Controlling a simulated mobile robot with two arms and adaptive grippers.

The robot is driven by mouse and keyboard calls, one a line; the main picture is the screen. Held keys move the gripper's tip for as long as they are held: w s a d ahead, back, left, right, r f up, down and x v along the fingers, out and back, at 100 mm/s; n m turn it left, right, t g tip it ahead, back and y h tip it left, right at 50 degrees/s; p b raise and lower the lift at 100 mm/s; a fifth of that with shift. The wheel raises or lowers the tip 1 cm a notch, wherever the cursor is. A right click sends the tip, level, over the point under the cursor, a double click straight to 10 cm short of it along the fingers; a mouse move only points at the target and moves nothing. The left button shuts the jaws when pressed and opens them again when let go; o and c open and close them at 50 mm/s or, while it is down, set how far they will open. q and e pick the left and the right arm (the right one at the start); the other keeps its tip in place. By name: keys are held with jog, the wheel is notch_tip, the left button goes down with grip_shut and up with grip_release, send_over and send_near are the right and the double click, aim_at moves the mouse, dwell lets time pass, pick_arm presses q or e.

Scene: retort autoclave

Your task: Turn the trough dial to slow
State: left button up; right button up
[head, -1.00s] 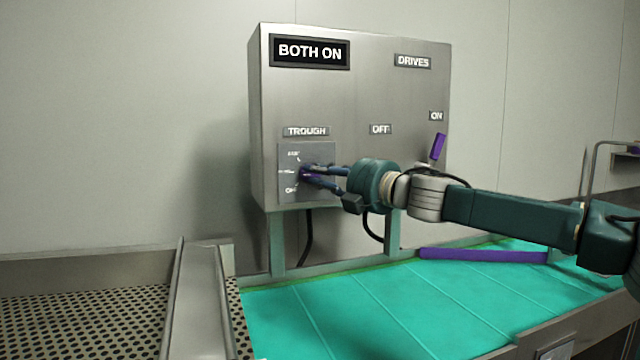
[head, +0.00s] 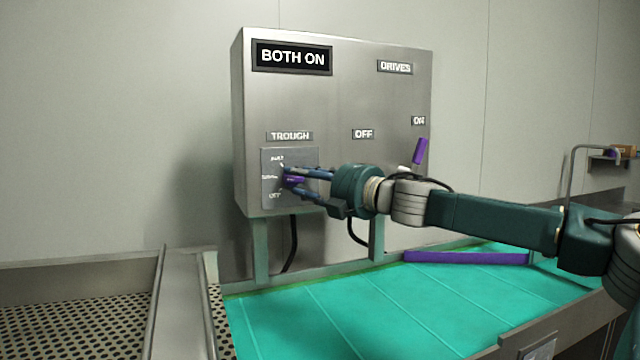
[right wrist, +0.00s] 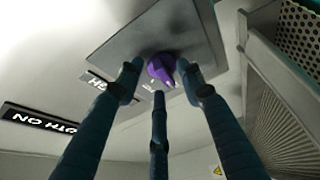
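The trough dial is a purple knob (head: 293,181) on a grey plate (head: 306,160) at the lower left of the steel control box. Its small labels run from a top mark through a middle one to OFF at the bottom. My right gripper (head: 290,180) is at the dial, its fingers spread around the knob. In the right wrist view the knob (right wrist: 162,68) sits between the fingertips of the gripper (right wrist: 160,78), with small gaps at the sides. I cannot tell for certain which label the knob points to. My left gripper is not in view.
The control box (head: 340,105) has a BOTH ON display (head: 292,57) and a purple drives lever (head: 419,151) near ON, above my right arm. Below lie a turquoise belt (head: 340,310) with a purple bar (head: 465,258) and a perforated trough (head: 75,320) at left.

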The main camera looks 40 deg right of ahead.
jog(key=s+d, duration=0.1)
jog(key=s, duration=1)
jog(key=shift+s+d+f, duration=0.25)
jog(key=shift+d, duration=0.15)
